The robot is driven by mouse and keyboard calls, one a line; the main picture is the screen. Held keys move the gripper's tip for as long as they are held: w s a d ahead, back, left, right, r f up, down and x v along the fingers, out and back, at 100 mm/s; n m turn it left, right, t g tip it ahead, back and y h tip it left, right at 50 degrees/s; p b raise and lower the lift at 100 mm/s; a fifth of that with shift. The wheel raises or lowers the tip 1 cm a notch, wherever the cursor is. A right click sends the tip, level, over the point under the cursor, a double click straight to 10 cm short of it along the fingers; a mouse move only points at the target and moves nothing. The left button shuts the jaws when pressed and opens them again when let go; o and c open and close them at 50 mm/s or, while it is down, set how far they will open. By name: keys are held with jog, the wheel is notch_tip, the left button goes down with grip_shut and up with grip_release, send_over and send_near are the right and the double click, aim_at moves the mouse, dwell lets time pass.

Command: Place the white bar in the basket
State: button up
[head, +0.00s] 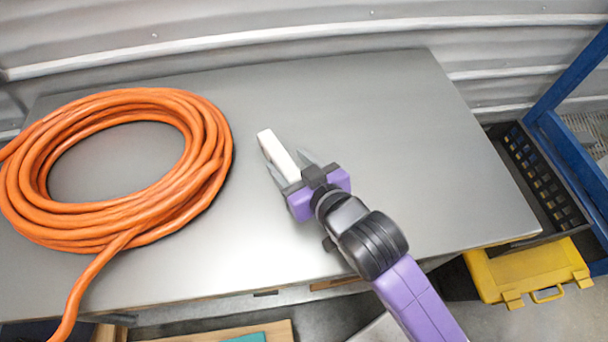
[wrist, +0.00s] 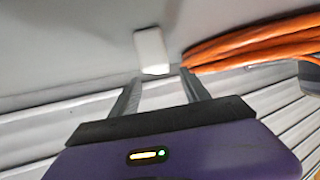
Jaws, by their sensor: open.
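The white bar (head: 274,147) lies near the middle of the grey metal table in the head view. It also shows in the wrist view (wrist: 151,48), with its near end by the fingertips. My gripper (head: 287,161) is open, its two fingers over the table on either side of the bar's line. In the wrist view the open gripper (wrist: 161,75) holds nothing, and most of the bar is beyond the tips. I cannot tell the height of the fingers above the table. A black slotted crate (head: 545,180), perhaps the basket, is at the right beyond the table edge.
A coiled orange hose (head: 205,150) covers the left of the table (head: 400,130). A yellow case (head: 530,270) lies below the table's right end, beside a blue frame (head: 570,150). A corrugated metal wall runs behind. The table's right half is clear.

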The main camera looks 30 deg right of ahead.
jog(key=v, duration=0.6)
jog(key=shift+s+r+b, duration=0.15)
jog(key=shift+r+b, duration=0.05)
jog(key=shift+b, duration=0.1)
jog(key=shift+s+f, duration=0.1)
jog(key=s+f, duration=0.1)
jog(key=s, duration=0.2)
jog(key=s+f, duration=0.1)
jog(key=s, duration=0.2)
jog(key=s+d+f, duration=0.1)
jog(key=s, duration=0.3)
jog(key=shift+f, duration=0.25)
jog(key=s+d+r+t, duration=0.1)
jog(key=s+r, duration=0.1)
jog(key=s, duration=0.9)
jog(key=shift+s+d, duration=0.25)
jog(key=shift+o, duration=0.5)
jog(key=shift+s+r, duration=0.25)
jog(key=shift+s, duration=0.2)
jog(key=shift+d, duration=0.1)
